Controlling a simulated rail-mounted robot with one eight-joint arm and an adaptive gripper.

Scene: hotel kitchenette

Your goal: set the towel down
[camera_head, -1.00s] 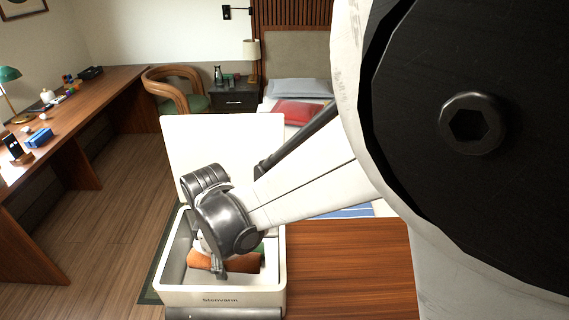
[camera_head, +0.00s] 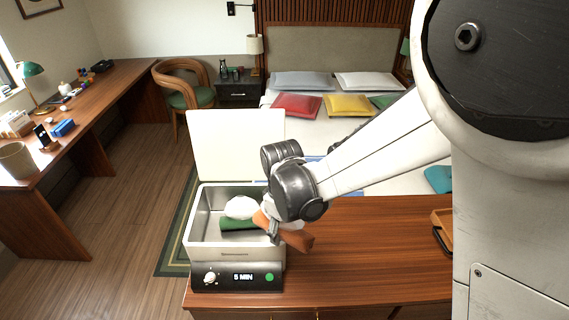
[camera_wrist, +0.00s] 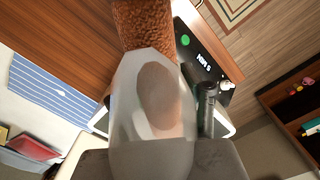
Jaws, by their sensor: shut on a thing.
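My gripper (camera_head: 274,232) is shut on a rolled orange-brown towel (camera_head: 297,239). The towel is held at the right side of the open white warmer box (camera_head: 193,232), apparently above its rim, with its right end over the wooden top. In the wrist view the towel (camera_wrist: 146,25) sticks out at the top, beyond the pale grey translucent part of my gripper. A green rolled towel (camera_head: 236,225) and a white one (camera_head: 240,207) lie inside the box. My wrist hides part of the box's right side.
The box's lid (camera_head: 237,145) stands open at the back. Its front panel (camera_head: 238,277) has a knob and reads "5 MIN". The wooden top (camera_head: 375,245) right of the box is mostly clear. A brown tray (camera_head: 442,222) sits at its right end.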

